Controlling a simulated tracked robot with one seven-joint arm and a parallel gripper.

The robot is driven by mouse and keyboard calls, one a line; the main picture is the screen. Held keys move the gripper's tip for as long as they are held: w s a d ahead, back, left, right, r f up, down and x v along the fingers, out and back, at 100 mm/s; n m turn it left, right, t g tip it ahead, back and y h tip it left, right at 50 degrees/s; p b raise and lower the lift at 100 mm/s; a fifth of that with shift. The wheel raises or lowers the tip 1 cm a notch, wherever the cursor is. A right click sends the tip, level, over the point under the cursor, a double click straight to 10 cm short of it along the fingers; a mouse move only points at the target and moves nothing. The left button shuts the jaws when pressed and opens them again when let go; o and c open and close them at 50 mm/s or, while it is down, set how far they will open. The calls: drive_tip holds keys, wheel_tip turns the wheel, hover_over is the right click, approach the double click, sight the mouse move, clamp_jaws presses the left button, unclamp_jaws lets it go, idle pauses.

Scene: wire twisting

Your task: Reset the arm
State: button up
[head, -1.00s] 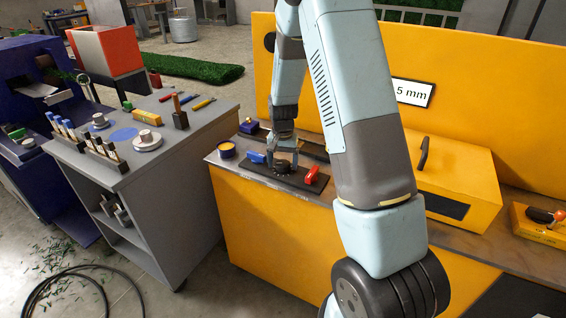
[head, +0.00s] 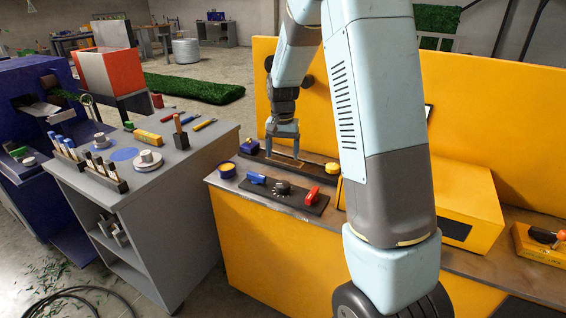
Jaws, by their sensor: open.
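My arm rises from the lower right and hides part of the yellow machine.
The yellow machine (head: 255,243) has a tall back wall (head: 450,110) behind my arm. A grey cart (head: 180,205) with tools and discs stands further left, with a gap between.

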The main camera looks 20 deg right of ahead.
drive_tip(key=shift+r, duration=0.45)
drive_tip(key=s+r+n+t, duration=0.2)
drive_tip(key=s+r+t, duration=0.1)
drive_tip(key=s+r, duration=1.1)
drive_tip(key=s+r+n+t, duration=0.1)
drive_tip(key=s+r, duration=0.1)
drive_tip(key=s, duration=0.7)
drive_tip(key=s+r+n+t, duration=0.1)
drive_tip(key=s+r+n, duration=0.1)
drive_tip(key=s, duration=0.7)
drive_tip(key=shift+r+t, duration=0.3)
drive_tip(key=shift+r, duration=0.2)
drive_tip(key=shift+s, duration=0.1)
idle(0.4)
